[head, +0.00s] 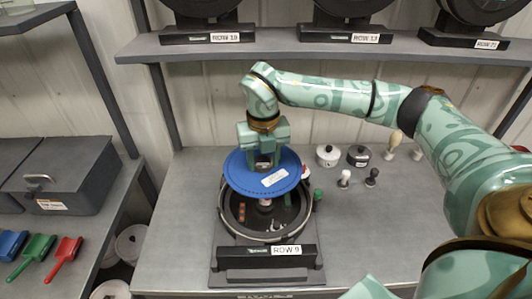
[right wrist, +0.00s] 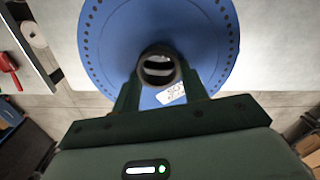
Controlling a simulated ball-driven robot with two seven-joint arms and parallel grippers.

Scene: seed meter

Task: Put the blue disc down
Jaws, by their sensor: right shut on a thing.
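The blue disc (head: 240,180) is a round plate with a white label and small holes around its rim. In the head view it is tilted a little and hangs over the open seed meter housing (head: 229,222) marked ROW 9. My right gripper (head: 265,163) is above the disc, shut on its central hub. In the right wrist view the disc (right wrist: 205,40) fills the upper middle, with the hub (right wrist: 158,66) between the fingers of my right gripper (right wrist: 160,88). The disc covers the back part of the housing. My left gripper is not in view.
Knobs and round caps (head: 358,157) stand on the bench to the right of the housing. A shelf (head: 290,42) with more meters runs above. A grey case (head: 70,175) and coloured scoops (head: 37,250) are at the left. The bench right of the housing is mostly free.

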